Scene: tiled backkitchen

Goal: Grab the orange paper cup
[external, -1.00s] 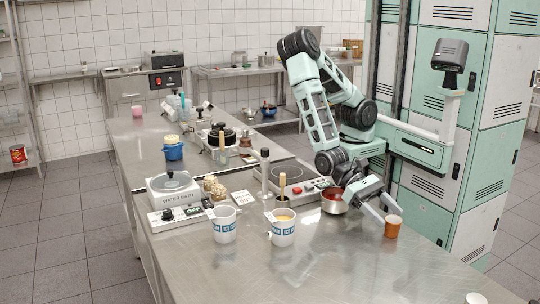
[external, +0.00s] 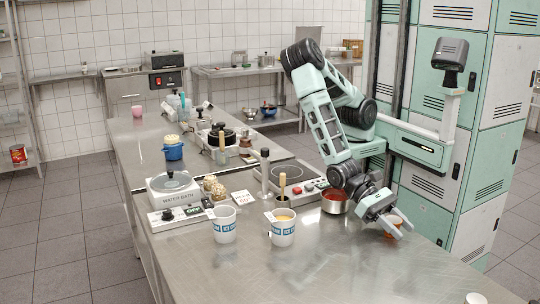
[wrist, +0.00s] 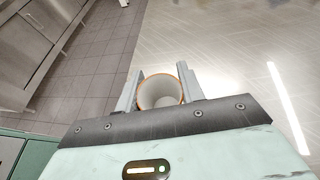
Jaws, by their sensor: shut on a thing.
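The orange paper cup (external: 394,222) stands near the right edge of the steel table and is mostly hidden behind my gripper in the external view. In the wrist view the cup (wrist: 160,92) shows its pale inside and orange rim, between the two fingers. My gripper (external: 395,230) is low over the table, with its fingers on either side of the cup. It also shows in the wrist view (wrist: 160,85), shut on the cup. The cup looks upright; I cannot tell whether its base touches the table.
A red-topped steel pot (external: 335,201) stands just left of my wrist. A white cup (external: 476,298) is at the front right. The table's front middle (external: 340,270) is clear.

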